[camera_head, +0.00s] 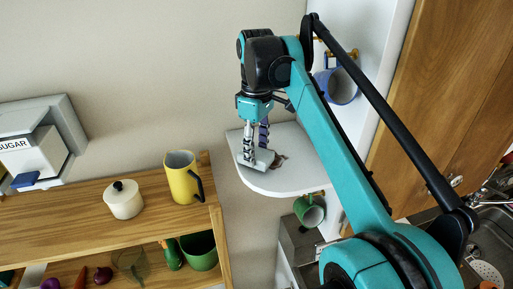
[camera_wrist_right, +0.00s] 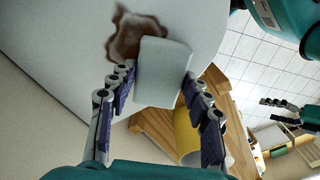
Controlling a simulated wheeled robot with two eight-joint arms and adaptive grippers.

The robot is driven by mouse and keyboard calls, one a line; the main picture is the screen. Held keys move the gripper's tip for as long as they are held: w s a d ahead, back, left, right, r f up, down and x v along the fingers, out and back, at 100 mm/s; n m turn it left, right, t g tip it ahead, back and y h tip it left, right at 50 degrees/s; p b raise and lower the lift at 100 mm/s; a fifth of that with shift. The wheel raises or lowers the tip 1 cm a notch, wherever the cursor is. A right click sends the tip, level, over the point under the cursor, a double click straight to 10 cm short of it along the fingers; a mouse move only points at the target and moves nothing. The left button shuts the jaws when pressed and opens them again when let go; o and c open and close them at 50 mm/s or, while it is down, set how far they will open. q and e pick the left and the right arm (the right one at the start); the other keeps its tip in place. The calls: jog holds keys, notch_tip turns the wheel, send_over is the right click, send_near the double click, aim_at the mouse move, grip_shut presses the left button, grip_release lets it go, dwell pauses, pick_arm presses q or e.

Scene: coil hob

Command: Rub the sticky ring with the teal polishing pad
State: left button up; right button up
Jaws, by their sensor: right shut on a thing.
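The sticky ring (camera_head: 280,159) is a brown, uneven stain on the white rounded shelf (camera_head: 285,183). In the right wrist view the stain (camera_wrist_right: 131,36) lies just beyond the pad. The polishing pad (camera_wrist_right: 162,73) looks pale grey-green, a rounded block between the fingers of my right gripper (camera_wrist_right: 158,92). Its far edge overlaps the stain's edge in that view; I cannot tell whether it presses on the surface. In the head view my right gripper (camera_head: 257,155) points down at the shelf, left of the stain. A dark finger-like shape (camera_wrist_right: 276,102) at the wrist view's right may be my left gripper.
A blue mug (camera_head: 337,87) hangs above the shelf and a green mug (camera_head: 309,211) hangs below it. A yellow pitcher (camera_head: 183,178) and cream pot (camera_head: 124,199) stand on the wooden rack (camera_head: 60,215) at left. A wooden cabinet door (camera_head: 440,95) is at right.

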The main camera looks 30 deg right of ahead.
jog(key=shift+f, duration=0.45)
jog(key=shift+d, duration=0.1)
